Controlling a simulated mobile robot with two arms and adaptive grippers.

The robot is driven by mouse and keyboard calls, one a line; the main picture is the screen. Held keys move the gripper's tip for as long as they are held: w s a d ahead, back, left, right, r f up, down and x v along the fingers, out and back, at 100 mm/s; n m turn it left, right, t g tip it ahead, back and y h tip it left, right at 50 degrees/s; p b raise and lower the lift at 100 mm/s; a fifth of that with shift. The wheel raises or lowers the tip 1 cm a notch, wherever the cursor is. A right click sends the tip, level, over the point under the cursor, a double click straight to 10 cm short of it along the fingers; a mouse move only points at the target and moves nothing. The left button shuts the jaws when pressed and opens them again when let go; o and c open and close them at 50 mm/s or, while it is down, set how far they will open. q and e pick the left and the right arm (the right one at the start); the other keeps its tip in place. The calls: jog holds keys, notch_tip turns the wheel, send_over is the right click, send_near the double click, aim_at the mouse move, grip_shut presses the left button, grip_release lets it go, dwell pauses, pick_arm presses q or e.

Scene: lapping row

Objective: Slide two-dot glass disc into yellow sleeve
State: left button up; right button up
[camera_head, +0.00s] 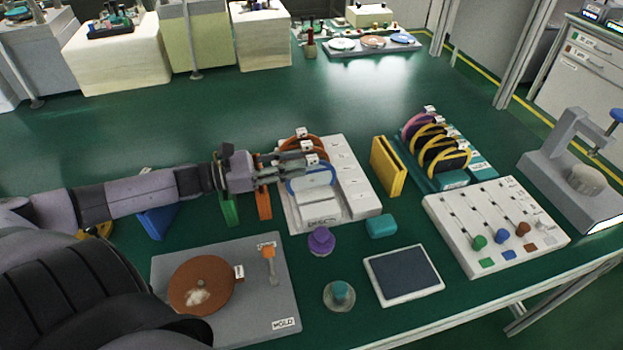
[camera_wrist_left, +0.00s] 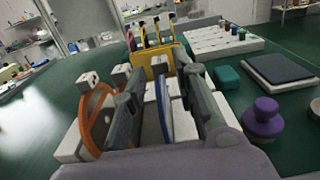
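A white rack (camera_head: 356,187) in the middle of the table holds upright glass discs with coloured rims and small white tag cubes. An orange-rimmed disc (camera_wrist_left: 97,117) stands at its far side and a blue-rimmed disc (camera_head: 297,187) nearer. My left gripper (camera_head: 302,168) reaches over the rack from the left. In the left wrist view its fingers (camera_wrist_left: 163,115) are apart, with the blue-rimmed disc (camera_wrist_left: 164,106) standing between them. The dots on the tags are too small to read. The yellow sleeve (camera_head: 387,167) stands upright just right of the rack. My right gripper is not in view.
A teal rack (camera_head: 481,166) with yellow-rimmed discs stands behind right. Blue (camera_head: 158,222), green (camera_head: 230,209) and orange (camera_head: 264,204) sleeves stand near my left arm. A purple knob (camera_head: 321,241), teal block (camera_head: 381,226), dark pad (camera_head: 403,273) and slider panel (camera_head: 478,261) lie in front.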

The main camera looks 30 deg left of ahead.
aim_at(312, 157)
pick_arm(q)
jog(key=shift+b+x, duration=0.3)
jog(key=shift+x, duration=2.2)
jog(key=shift+c, duration=0.6)
grip_shut()
